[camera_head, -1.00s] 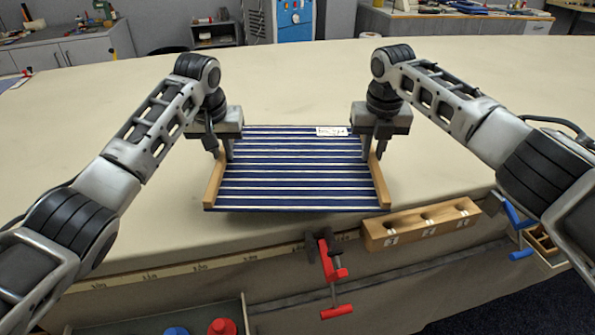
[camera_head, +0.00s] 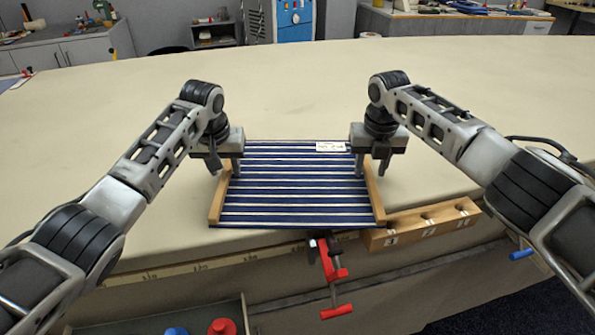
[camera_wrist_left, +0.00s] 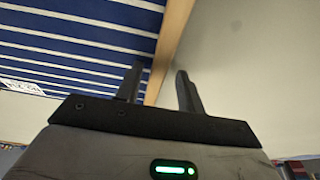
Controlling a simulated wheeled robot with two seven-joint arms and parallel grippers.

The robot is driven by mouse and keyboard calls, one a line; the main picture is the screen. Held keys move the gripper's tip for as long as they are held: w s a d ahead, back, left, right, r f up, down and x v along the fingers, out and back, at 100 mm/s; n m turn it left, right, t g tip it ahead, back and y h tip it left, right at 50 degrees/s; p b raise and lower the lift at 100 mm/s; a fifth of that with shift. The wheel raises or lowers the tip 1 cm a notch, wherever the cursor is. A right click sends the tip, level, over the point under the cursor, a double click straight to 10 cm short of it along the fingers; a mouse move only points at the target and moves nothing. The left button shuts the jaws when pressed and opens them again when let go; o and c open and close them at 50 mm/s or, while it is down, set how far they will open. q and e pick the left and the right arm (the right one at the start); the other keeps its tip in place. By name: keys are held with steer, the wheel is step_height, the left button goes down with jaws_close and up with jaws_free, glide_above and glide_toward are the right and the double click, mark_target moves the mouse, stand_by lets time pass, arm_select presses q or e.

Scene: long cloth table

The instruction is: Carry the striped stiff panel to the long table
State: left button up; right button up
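The striped stiff panel (camera_head: 290,185), dark blue with pale stripes and a wooden strip along each side, appears to lie flat on the long table (camera_head: 300,80), close to its front edge. A white label is at its far right corner. My left gripper (camera_head: 225,172) is open, its fingers apart on either side of the left wooden strip. In the left wrist view the strip (camera_wrist_left: 170,40) passes between the fingers (camera_wrist_left: 158,88), with a gap visible. My right gripper (camera_head: 373,170) is open, its fingers spread around the right wooden strip.
A wooden block with holes (camera_head: 425,225) sits at the table's front edge, right of the panel. A red clamp (camera_head: 328,265) hangs on the edge in front of the panel. A tray with red and blue items (camera_head: 222,326) is below. The table behind the panel is clear.

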arm_select(q)
steer(key=shift+d, duration=0.1)
arm_select(e)
steer(key=shift+a, duration=0.1)
arm_select(q)
steer(key=shift+r, duration=0.25)
arm_select(e)
steer(key=shift+r, duration=0.15)
arm_select(q)
steer(key=v, duration=1.1)
steer(key=shift+s+r, duration=0.25)
arm_select(e)
step_height(320, 180, up, 12)
steer(key=s, duration=0.1)
steer(key=shift+s, duration=0.25)
